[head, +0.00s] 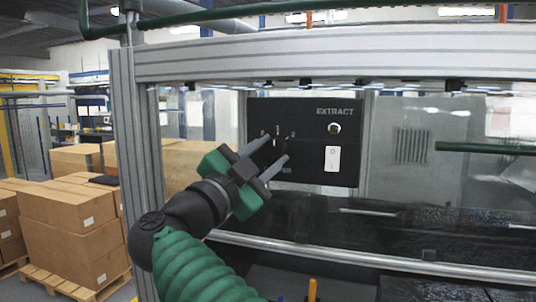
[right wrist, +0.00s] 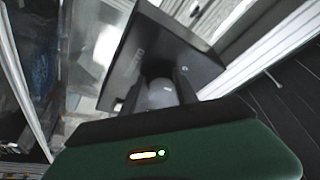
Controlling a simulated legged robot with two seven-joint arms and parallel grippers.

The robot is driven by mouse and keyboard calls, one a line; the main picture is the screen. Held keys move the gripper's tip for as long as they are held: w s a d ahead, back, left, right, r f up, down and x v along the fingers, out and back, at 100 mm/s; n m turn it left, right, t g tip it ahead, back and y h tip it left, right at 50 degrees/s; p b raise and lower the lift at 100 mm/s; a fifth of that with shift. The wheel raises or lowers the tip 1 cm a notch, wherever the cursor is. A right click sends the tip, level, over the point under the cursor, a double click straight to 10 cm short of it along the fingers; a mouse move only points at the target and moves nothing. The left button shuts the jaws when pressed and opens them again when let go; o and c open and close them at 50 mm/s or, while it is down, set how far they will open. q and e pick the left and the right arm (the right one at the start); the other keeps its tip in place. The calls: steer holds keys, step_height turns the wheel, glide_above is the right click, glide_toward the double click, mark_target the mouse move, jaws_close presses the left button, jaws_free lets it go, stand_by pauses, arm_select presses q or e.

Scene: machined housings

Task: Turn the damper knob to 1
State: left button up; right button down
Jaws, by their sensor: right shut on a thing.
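A black panel (head: 312,112) marked EXTRACT is mounted behind the aluminium frame in the head view. Scale marks show around the damper knob's place on its left half, too small to read surely. My right gripper (head: 276,149) reaches this spot, and its fingers hide most of the knob. In the right wrist view the panel (right wrist: 165,42) is tilted, and a grey rounded knob (right wrist: 162,94) sits between the dark fingers of the right gripper (right wrist: 168,88), which is shut on it. The knob's pointer setting cannot be read. My left gripper is not in view.
A round lamp or button (head: 334,129) and a white switch plate (head: 332,158) are on the panel's right half. An aluminium post (head: 128,150) and top beam (head: 330,58) frame the opening. Stacked cardboard boxes (head: 70,230) stand at left.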

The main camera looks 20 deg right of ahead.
steer(key=c, duration=1.2)
jaws_free()
steer(key=shift+c, duration=0.2)
steer(key=shift+o, duration=1.2)
steer(key=shift+s+a, duration=0.1)
steer(key=shift+o, duration=0.3)
steer(key=shift+s, duration=0.1)
steer(key=b+v, duration=0.6)
steer(key=v, duration=1.1)
steer(key=shift+a, duration=0.2)
steer(key=shift+w+d, duration=0.1)
steer(key=shift+w, duration=0.1)
